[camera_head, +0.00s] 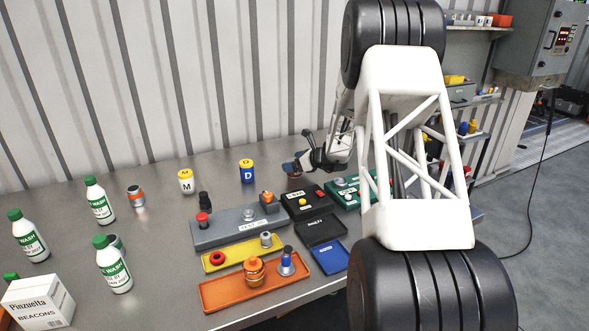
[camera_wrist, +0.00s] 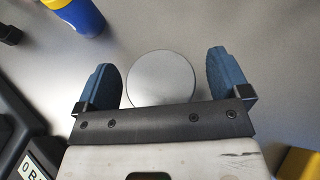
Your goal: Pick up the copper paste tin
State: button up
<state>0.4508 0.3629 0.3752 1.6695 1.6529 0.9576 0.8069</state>
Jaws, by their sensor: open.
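A round tin with a plain grey lid (camera_wrist: 161,80) stands on the bench between my gripper's blue fingers in the wrist view. Its label is hidden, so I cannot read whether it is the copper paste tin. My gripper (camera_wrist: 161,68) is open, with one finger on each side of the lid and a gap at both sides. In the head view my gripper (camera_head: 293,168) is low over the back of the bench, right of the blue and yellow D can (camera_head: 247,172), and mostly covers the tin. Another tin, silver with an orange band (camera_head: 136,197), stands at the left.
The D can (camera_wrist: 78,14) is close at upper left in the wrist view. A black case (camera_head: 304,203) and a green case (camera_head: 349,190) lie in front of my gripper. A grey tray (camera_head: 225,236), orange tray (camera_head: 215,294) and white bottles (camera_head: 113,268) are further away. The corrugated wall stands behind.

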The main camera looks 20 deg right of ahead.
dwell(0.3)
jog(key=c, duration=1.2)
jog(key=shift+o, duration=0.2)
jog(key=shift+r, duration=0.15)
jog(key=shift+r, duration=4.9)
